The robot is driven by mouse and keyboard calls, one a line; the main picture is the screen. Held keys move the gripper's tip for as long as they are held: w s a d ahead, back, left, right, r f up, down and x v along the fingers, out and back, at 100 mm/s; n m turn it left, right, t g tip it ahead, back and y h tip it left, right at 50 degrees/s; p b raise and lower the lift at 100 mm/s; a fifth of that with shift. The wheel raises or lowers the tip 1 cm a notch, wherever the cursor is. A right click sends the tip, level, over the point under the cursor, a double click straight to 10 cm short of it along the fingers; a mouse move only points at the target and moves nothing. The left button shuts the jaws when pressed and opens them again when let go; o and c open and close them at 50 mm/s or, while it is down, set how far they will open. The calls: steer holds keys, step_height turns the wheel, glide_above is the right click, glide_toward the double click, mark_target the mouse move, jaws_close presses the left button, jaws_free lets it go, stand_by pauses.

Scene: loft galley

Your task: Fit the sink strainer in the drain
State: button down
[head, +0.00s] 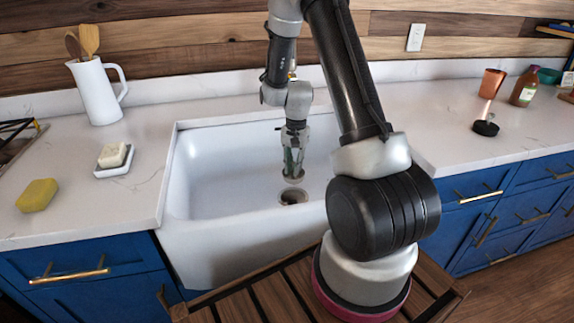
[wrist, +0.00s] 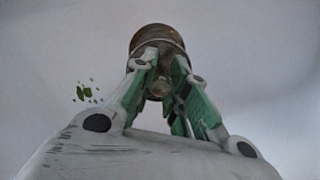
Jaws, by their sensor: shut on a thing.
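The white sink (head: 215,180) has a round, dark drain (head: 293,197) in its floor. My gripper (head: 293,174) points down inside the sink, just above the drain. Its fingers are shut on the sink strainer (head: 293,181), a small metal piece showing under the fingertips, which partly hide it. In the head view the strainer appears a little above the drain, with the dark opening visible below it. In the wrist view my green-padded gripper (wrist: 164,88) closes in front of a brownish round metal shape; I cannot tell there how much is strainer and how much is drain.
Green scraps (wrist: 84,93) lie on the sink floor beside the gripper. On the left counter are a white jug (head: 96,95), a soap dish (head: 115,170) and a yellow sponge (head: 37,195). A dark round item (head: 485,129) and a copper cup (head: 492,83) stand on the right counter.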

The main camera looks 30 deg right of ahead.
stand_by(0.3)
steer(key=shift+f, duration=5.7)
steer(key=c, duration=1.3)
jaws_free()
steer(key=r, duration=0.8)
steer(key=d+r, duration=0.1)
steer(key=r, duration=0.3)
steer(key=shift+w, duration=0.4)
